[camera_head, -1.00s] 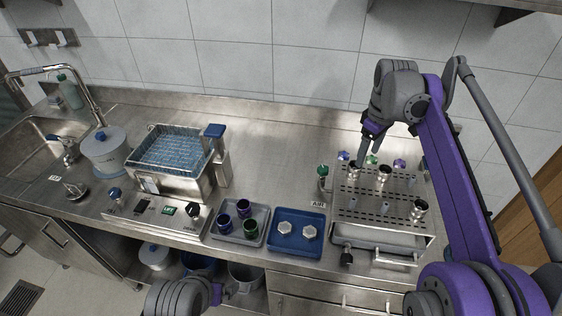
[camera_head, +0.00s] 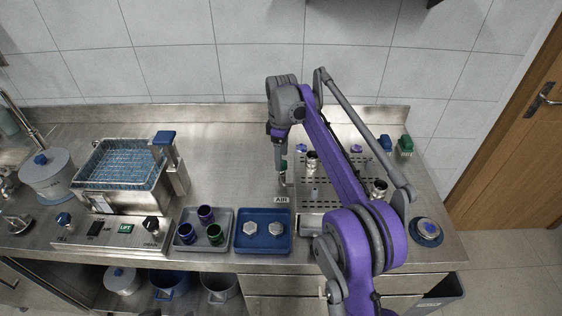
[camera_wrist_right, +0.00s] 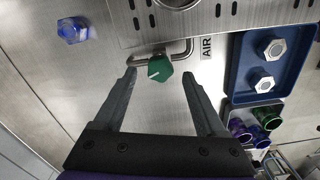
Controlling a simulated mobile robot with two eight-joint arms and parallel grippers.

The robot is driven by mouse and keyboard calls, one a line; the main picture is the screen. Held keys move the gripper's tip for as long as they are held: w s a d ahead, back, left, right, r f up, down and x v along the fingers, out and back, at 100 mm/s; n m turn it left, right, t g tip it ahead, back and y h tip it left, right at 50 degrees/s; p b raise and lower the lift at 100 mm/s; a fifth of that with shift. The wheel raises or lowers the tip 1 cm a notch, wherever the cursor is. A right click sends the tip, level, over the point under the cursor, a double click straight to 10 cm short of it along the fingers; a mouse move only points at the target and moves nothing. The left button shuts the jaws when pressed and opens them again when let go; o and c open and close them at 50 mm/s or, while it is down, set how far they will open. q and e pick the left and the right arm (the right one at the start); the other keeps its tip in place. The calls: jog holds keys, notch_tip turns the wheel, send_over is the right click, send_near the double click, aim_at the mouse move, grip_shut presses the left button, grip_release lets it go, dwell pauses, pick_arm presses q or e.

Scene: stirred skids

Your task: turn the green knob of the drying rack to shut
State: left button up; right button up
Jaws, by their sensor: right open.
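The green knob (camera_wrist_right: 160,68) sits on a bent metal pipe beside the drying rack (camera_wrist_right: 137,22), a perforated steel plate. A small pale mark shows on the knob's face. In the wrist view, my right gripper (camera_wrist_right: 159,75) is open, with one fingertip on each side of the knob and visible gaps between. In the head view my right gripper (camera_head: 280,165) points down at the left edge of the drying rack (camera_head: 308,206), and the knob is mostly hidden behind its fingers. My left gripper is not in view.
An "AIR" label (camera_head: 281,199) lies close by. A blue tray (camera_head: 241,243) with two hex pieces and a grey tray (camera_head: 184,241) with several cups stand to the left. A blue knob (camera_wrist_right: 74,30) shows beyond. Metal cups (camera_head: 312,162) stand on the rack.

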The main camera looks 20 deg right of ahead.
jog(key=shift+f, duration=0.9)
jog(key=shift+c, duration=0.3)
grip_shut()
